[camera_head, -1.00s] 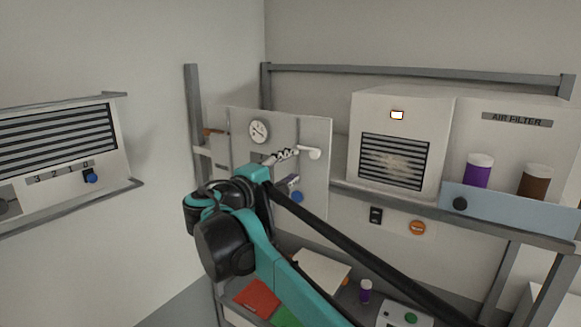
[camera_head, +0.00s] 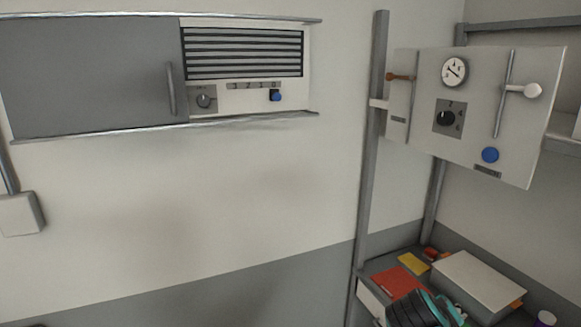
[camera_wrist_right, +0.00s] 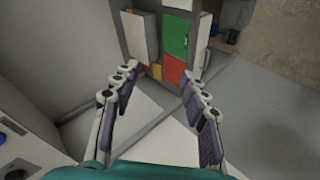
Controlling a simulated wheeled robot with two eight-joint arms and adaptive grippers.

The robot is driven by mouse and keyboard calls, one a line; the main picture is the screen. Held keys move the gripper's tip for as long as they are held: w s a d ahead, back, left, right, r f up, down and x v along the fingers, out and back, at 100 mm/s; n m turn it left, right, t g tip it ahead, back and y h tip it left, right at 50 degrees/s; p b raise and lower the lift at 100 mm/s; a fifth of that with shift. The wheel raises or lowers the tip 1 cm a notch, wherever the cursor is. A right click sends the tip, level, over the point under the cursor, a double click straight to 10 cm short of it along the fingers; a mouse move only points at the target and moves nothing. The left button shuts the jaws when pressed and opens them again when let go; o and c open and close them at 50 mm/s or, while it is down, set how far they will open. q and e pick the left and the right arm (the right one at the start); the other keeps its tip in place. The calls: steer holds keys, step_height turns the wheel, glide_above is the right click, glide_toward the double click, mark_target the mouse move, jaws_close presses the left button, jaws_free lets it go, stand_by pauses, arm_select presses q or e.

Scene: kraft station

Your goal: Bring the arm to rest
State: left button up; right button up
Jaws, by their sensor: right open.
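My right arm shows only as a teal and black link (camera_head: 425,310) at the bottom of the head view, over the shelf. My right gripper (camera_wrist_right: 160,85) fills the middle of the wrist view. Its two fingers stand wide apart with nothing between them. Its tips do not show in the head view. My left gripper is in neither view.
A panel (camera_head: 478,115) with a gauge, a dial and a blue button hangs on the rack at right. A red pad (camera_head: 398,281), a yellow pad (camera_head: 413,264) and a white box (camera_head: 478,280) lie on the shelf below. A vented wall unit (camera_head: 247,64) is at upper left.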

steer(key=s+a+f+m+y+b, duration=0.1)
steer(key=s+a+f+y+b, duration=0.1)
steer(key=f, duration=0.8)
steer(key=s+a+f+y+b, duration=0.3)
steer(key=a+f+b, duration=0.4)
steer(key=f, duration=0.4)
steer(key=s+a+f+m+t+y+b, duration=0.1)
steer(key=s+a+f+y+b, duration=0.1)
steer(key=f+b, duration=0.4)
step_height(320, 180, down, 5)
steer(key=shift+s+a+f+m+y, duration=0.15)
steer(key=shift+s+a+m+y, duration=0.15)
steer(key=shift+s+a, duration=0.7)
steer(key=shift+w+a, duration=0.2)
